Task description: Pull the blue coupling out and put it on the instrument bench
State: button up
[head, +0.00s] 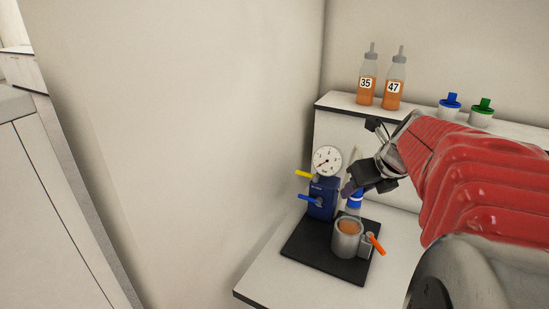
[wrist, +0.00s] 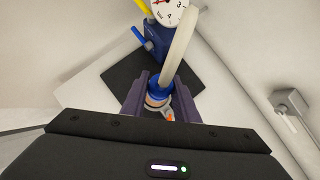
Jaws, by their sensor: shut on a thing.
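The blue coupling (head: 355,204) is at the end of a pale hose (wrist: 181,45) and also shows in the wrist view (wrist: 159,88). My gripper (head: 352,191) is shut on it, with its purple fingers on either side in the wrist view (wrist: 162,84). In the head view the coupling's lower end is close to the rim of a grey metal cup (head: 346,244) holding orange liquid; I cannot tell whether they touch. The white instrument bench (head: 262,290) lies below, with a black mat (head: 308,250) under the cup.
A blue instrument (head: 322,205) with a round gauge (head: 327,160) and yellow and blue levers stands left of the cup. An orange lever (head: 376,244) sticks out right. Bottles 35 (head: 366,88) and 47 (head: 395,88) stand on the back shelf. The bench's front left is bare.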

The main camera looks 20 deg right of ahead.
jog(key=shift+r, duration=0.8)
grip_shut()
dwell(0.7)
jog(key=shift+r, duration=0.35)
jog(key=shift+r, duration=0.35)
jog(key=shift+r, duration=0.35)
jog(key=shift+r, duration=0.25)
jog(key=shift+s, duration=0.15)
